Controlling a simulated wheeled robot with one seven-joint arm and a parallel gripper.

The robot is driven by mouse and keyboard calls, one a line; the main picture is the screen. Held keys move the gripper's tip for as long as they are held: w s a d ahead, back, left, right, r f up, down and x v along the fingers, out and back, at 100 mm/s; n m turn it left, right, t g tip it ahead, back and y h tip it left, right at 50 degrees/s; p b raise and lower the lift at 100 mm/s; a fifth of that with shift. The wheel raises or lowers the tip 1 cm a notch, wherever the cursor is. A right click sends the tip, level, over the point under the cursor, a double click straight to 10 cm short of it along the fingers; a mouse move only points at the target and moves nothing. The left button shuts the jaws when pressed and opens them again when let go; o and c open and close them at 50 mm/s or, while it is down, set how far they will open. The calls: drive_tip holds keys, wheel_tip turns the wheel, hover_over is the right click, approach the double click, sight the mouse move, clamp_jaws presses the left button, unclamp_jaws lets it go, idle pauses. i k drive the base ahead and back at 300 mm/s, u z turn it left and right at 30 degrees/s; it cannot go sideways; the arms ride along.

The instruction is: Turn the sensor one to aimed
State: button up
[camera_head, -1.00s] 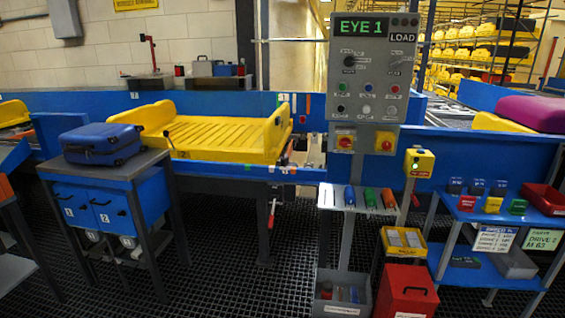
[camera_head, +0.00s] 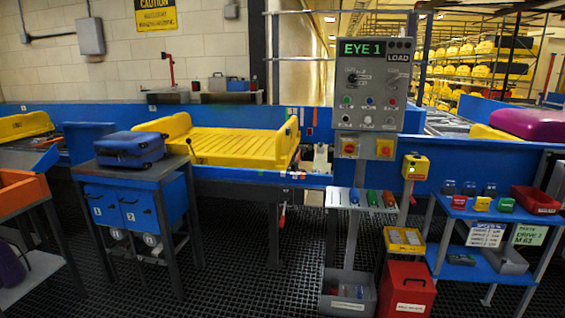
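The grey control panel (camera_head: 374,107) stands on a post right of centre. Its green display (camera_head: 362,48) reads "EYE 1", and a plate beside it reads "LOAD". Two selector knobs (camera_head: 352,77) sit below the display, with several small buttons under them; the knob labels are too small to read. A small whitish part (camera_head: 321,158) stands at the conveyor's edge left of the post; I cannot tell whether it is the sensor or how it is turned. My gripper is not in view.
A yellow tray (camera_head: 230,146) lies on the blue conveyor. In front stand a table with a blue suitcase (camera_head: 130,148), a blue shelf (camera_head: 478,207) with small coloured items, and a red box (camera_head: 408,290). Dark grated floor (camera_head: 240,270) is open between them.

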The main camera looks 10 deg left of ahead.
sight(294, 167)
drive_tip(key=u, duration=0.55)
drive_tip(key=i, duration=1.1)
drive_tip(key=u, duration=0.65)
drive_tip(key=i, duration=1.4)
drive_tip(key=z, duration=0.75)
drive_tip(key=i, duration=1.05)
drive_tip(key=z, duration=0.55)
